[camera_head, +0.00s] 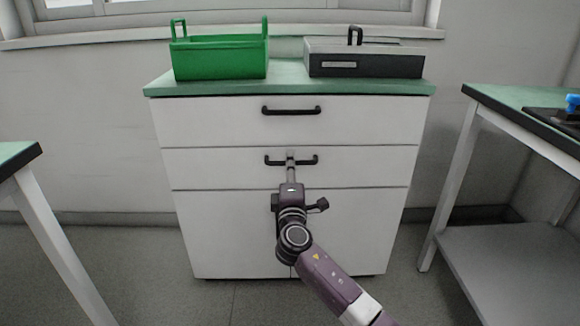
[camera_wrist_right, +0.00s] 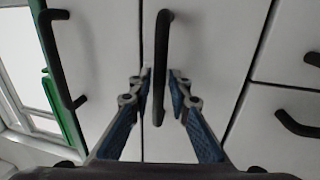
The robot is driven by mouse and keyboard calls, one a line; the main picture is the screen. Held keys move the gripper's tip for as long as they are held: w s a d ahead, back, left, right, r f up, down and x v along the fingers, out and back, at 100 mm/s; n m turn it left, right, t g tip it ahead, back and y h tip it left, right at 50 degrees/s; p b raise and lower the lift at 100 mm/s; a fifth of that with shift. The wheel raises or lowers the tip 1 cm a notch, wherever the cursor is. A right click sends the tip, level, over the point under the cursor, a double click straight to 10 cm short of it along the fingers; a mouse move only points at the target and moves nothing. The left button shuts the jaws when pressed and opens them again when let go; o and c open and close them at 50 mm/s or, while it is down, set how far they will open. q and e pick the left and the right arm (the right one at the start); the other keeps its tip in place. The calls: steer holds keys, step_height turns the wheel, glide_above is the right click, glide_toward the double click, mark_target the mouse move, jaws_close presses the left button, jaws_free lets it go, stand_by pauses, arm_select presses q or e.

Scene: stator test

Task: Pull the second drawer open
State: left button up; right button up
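The white cabinet has a top drawer (camera_head: 216,121) and, below it, the second drawer (camera_head: 216,168), both flush with the front. The second drawer's black bar handle (camera_head: 310,160) is partly hidden by my right gripper (camera_head: 291,157) at its middle. In the right wrist view the handle (camera_wrist_right: 162,50) runs between the two fingers of my right gripper (camera_wrist_right: 160,76). Narrow gaps show between the fingers and the bar, so the gripper looks open around it. My left gripper is not in view.
The top drawer's handle (camera_head: 291,111) is just above. A green basket (camera_head: 220,57) and a grey-black case (camera_head: 365,60) stand on the cabinet top. Tables flank it at left (camera_head: 20,160) and right (camera_head: 490,100). The floor before the cabinet is clear.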

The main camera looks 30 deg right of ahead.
steer(key=shift+w+d, duration=0.15)
steer(key=shift+w, duration=0.1)
jaws_close()
steer(key=shift+s, duration=0.1)
